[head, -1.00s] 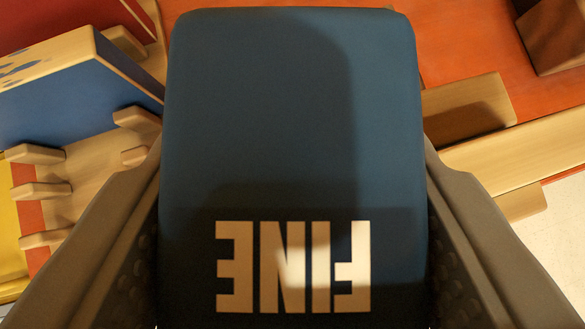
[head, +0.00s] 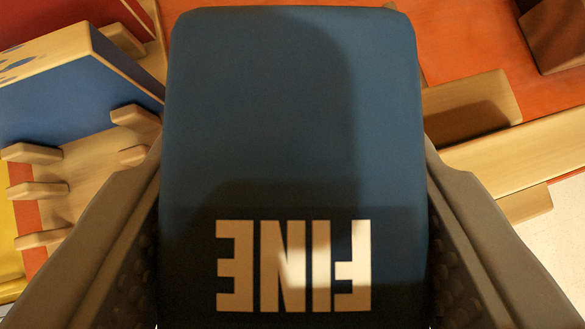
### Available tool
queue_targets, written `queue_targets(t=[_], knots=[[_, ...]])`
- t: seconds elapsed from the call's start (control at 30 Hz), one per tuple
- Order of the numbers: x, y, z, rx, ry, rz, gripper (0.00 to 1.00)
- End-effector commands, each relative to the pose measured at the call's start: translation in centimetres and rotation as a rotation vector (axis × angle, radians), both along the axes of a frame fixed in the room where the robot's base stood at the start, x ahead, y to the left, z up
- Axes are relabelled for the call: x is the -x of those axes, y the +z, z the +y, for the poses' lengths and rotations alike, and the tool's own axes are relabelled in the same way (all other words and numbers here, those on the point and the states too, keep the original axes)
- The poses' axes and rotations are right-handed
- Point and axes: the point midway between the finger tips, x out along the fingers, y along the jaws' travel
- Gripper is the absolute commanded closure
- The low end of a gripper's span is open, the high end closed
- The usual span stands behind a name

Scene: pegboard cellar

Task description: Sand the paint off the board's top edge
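A dark blue block marked "FINE" (head: 290,120), the lettering upside down, fills the middle of the view. My gripper (head: 293,240) is shut on it, with one grey finger against each side. A board with a blue face (head: 60,85) stands in a wooden rack at the left. Its pale wood top edge (head: 45,48) carries blue paint patches near the left picture edge. The block is to the right of this board and looks apart from it. What lies under the block is hidden.
The wooden rack (head: 90,165) has several pegs. A red board (head: 60,15) stands behind the blue one, and a yellow surface (head: 10,230) shows at lower left. At right are wooden bars (head: 520,155) and a brown block (head: 555,35) on an orange surface (head: 450,40).

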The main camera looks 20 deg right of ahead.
Motion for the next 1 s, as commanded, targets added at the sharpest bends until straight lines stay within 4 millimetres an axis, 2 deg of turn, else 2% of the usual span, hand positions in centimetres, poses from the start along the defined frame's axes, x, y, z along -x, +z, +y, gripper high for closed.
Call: queue_targets(t=[0.5,0.77,1.0], knots=[[0.0,-0.1,-3.2,0.000,-0.004,0.003,1.00],[0.0,-0.1,-3.9,0.000,-0.002,0.003,1.00],[0.0,0.0,-5.4,0.001,-0.003,0.002,1.00]])
